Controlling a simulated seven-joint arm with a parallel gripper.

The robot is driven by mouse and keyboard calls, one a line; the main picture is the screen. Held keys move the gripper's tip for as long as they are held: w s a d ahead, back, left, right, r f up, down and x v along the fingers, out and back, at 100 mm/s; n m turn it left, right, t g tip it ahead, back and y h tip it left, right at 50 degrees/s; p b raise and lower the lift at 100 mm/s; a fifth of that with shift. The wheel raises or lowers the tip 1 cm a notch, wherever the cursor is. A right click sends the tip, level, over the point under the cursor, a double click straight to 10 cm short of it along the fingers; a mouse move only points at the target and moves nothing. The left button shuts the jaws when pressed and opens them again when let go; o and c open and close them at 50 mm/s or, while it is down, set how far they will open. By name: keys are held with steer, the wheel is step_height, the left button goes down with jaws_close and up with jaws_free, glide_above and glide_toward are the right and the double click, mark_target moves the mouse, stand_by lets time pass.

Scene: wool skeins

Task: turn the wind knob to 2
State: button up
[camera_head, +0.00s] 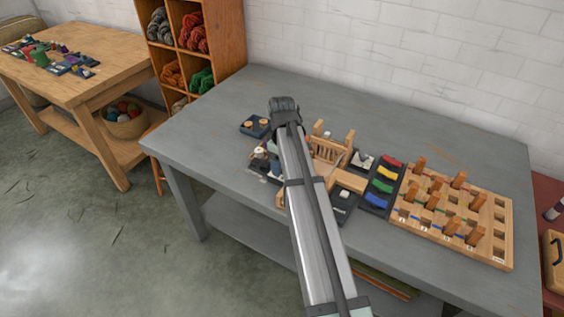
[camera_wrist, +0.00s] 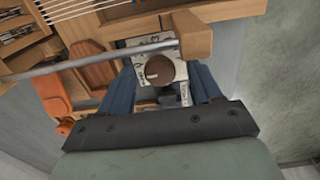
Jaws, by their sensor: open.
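A round brown knob (camera_wrist: 160,68) sits on a white plate (camera_wrist: 146,46) with dark markings in the wrist view. I take it for the wind knob, but its setting and the numbers are too small to read. My gripper (camera_wrist: 162,76) is open, with one dark blue finger on each side of the knob. Whether either finger touches it I cannot tell. In the head view my arm covers the gripper and most of this spot.
A metal rod (camera_wrist: 90,63) and wooden parts lie close beside the knob. On the grey table (camera_head: 215,105) stand a small wooden loom (camera_head: 331,150), a dark two-knob box (camera_head: 254,125), coloured pads (camera_head: 384,186) and a wooden peg board (camera_head: 452,214). The table's back left is clear.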

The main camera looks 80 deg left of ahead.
steer(key=shift+c, duration=0.3)
steer(key=c, duration=1)
steer(key=shift+m, duration=0.3)
steer(key=m, duration=0.5)
steer(key=shift+m, duration=0.4)
steer(key=m, duration=0.5)
steer(key=shift+m, duration=0.3)
steer(key=o, duration=1.1)
steer(key=shift+c, duration=0.2)
